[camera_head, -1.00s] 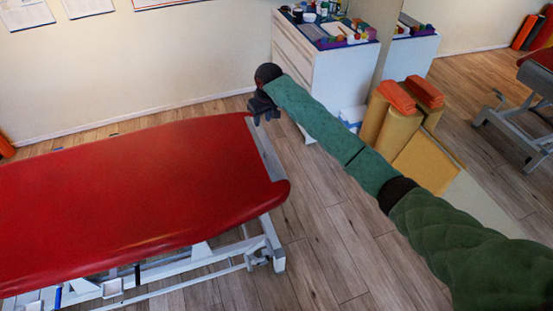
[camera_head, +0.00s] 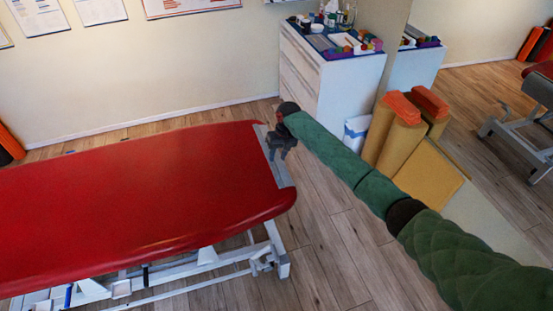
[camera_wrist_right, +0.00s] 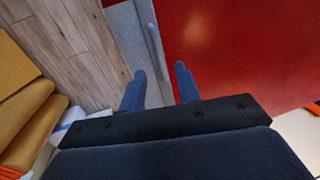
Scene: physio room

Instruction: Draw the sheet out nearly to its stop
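The red padded treatment table (camera_head: 130,200) fills the left of the head view. A pale grey flat strip (camera_head: 281,173) shows at its right end, probably the sheet. It also shows in the right wrist view as a grey surface with a raised light edge (camera_wrist_right: 154,45) beside the red pad. My right gripper (camera_head: 281,147) is over this end strip. In the wrist view its two fingers (camera_wrist_right: 160,72) are apart, with the grey strip seen between and beyond them. Whether they touch it cannot be told. My left gripper is in neither view.
A white cabinet (camera_head: 322,85) with bottles and coloured items stands behind the arm. Tan rolls (camera_head: 398,140) with orange pieces on top stand to its right. Bare wooden floor (camera_head: 330,240) lies right of the table. Another table (camera_head: 530,110) shows at far right.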

